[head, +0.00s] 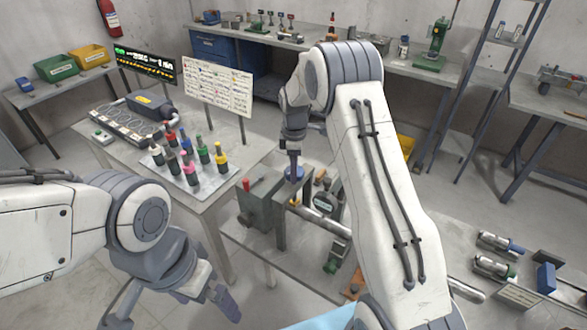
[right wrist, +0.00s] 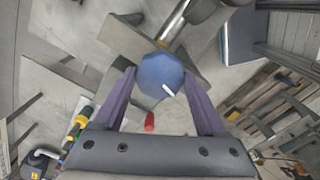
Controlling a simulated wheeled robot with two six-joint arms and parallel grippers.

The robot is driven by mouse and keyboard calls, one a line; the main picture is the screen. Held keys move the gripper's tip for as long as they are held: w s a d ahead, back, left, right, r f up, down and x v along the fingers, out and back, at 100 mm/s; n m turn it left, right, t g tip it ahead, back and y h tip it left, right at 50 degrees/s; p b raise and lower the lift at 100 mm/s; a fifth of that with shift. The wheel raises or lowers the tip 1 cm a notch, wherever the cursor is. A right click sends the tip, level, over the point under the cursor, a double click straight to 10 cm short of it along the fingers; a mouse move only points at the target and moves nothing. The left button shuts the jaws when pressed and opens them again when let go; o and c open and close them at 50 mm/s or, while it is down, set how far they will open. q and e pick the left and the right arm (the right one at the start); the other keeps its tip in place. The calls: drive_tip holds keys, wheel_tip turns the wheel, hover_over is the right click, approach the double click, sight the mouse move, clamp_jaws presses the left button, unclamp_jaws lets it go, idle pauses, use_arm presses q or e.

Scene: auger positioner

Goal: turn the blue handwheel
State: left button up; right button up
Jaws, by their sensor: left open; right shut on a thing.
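The blue handwheel (head: 294,174) sits on top of the grey bracket-like stand on the low bench in the middle of the head view. My right gripper (head: 294,158) points down onto it from above. In the right wrist view the handwheel (right wrist: 158,73) is a blue many-sided disc with a short white mark. The two purple fingers lie on its opposite sides, and my right gripper (right wrist: 160,82) is shut on it. My left gripper (head: 225,302) is open and empty at the lower left of the head view, well away from the handwheel.
A red knob (head: 246,184) stands just left of the handwheel. A round dial (head: 328,202) and metal shaft lie to its right. A table with several coloured bottles (head: 190,160) stands to the left. Open floor lies between my left gripper and the bench.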

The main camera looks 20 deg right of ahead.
drive_tip(key=m+b, duration=0.1)
drive_tip(key=m, duration=0.2)
drive_tip(key=shift+s+f+m, duration=0.1)
drive_tip(key=shift+m, duration=0.3)
drive_tip(key=m, duration=0.3)
drive_tip(key=shift+m, duration=0.3)
drive_tip(key=m, duration=0.3)
drive_tip(key=shift+m+b, duration=0.3)
drive_tip(key=shift+b, duration=0.1)
drive_tip(key=shift+m, duration=1.8)
drive_tip(key=o, duration=1.3)
